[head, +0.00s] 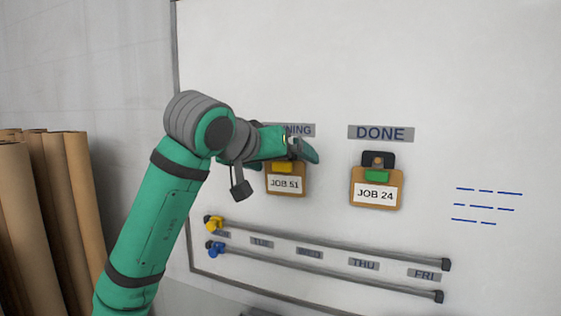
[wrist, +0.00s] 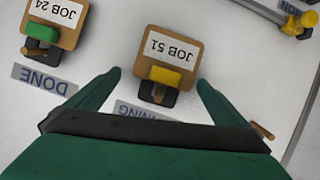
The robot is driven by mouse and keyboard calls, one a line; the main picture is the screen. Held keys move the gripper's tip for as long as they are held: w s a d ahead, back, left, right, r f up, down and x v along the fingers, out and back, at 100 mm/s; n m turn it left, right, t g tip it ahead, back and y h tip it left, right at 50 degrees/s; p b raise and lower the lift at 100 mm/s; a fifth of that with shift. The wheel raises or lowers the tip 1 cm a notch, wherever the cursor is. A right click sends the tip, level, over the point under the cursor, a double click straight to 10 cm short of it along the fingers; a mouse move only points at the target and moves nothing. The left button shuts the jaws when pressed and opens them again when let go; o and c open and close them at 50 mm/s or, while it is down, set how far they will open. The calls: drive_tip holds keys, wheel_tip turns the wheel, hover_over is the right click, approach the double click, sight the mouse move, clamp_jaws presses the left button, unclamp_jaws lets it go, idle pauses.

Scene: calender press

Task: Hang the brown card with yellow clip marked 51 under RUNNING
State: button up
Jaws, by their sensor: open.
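The brown card with the yellow clip, marked JOB 51 (head: 286,183), hangs on the whiteboard just below the RUNNING label (head: 299,130), which my arm partly covers. In the wrist view the card (wrist: 170,49) appears upside down, with its yellow clip at a dark hook piece and peg (wrist: 158,94). My gripper (head: 285,155) is at the top of the card. In the wrist view my gripper (wrist: 158,78) is open, with one finger on each side of the clip and a visible gap to both. The fingers hold nothing.
A brown card with a green clip, JOB 24 (head: 376,190), hangs under the DONE label (head: 381,133). Two dark rails (head: 330,245) with yellow and blue end pieces run below, by weekday labels. Brown rolls (head: 45,210) stand at the left.

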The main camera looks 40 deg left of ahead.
drive_tip(key=shift+s, duration=0.1)
drive_tip(key=v, duration=1)
drive_tip(key=shift+s+r, duration=0.15)
drive_tip(key=shift+s, duration=0.15)
